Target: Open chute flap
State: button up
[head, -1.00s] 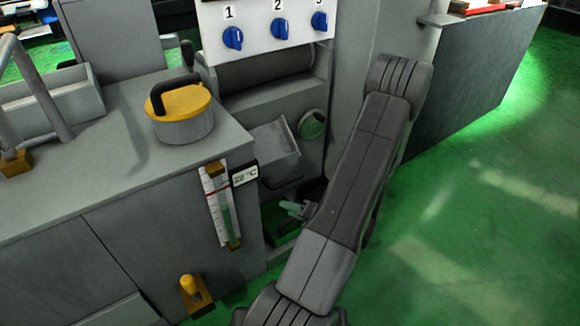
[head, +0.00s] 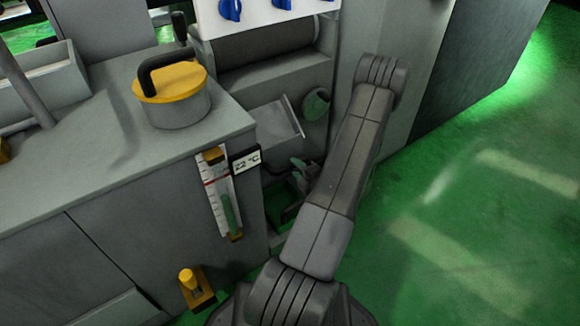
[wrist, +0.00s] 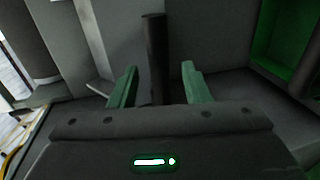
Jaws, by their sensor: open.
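My gripper (wrist: 159,68) shows in the wrist view with its two green fingers apart. A dark upright bar (wrist: 154,35) stands in line with the gap between them; I cannot tell if either finger touches it. The bar looks like a handle, and a grey panel (wrist: 210,40) lies behind it. In the head view a tilted grey plate (head: 275,125) sits in the machine's recess, above where my forearm reaches in. I cannot tell for sure which panel is the chute flap. My gripper is small and partly hidden beside my forearm there.
A green-lined opening (wrist: 284,40) is at the right in the wrist view. In the head view a yellow-lidded pot (head: 175,95) stands on the grey cabinet, with a gauge (head: 222,195) and a yellow lever (head: 192,285) on its front. Green floor (head: 470,240) is clear at right.

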aim_at(286, 158)
jog(key=shift+b+x, duration=0.45)
jog(key=shift+x, duration=1.9)
grip_shut()
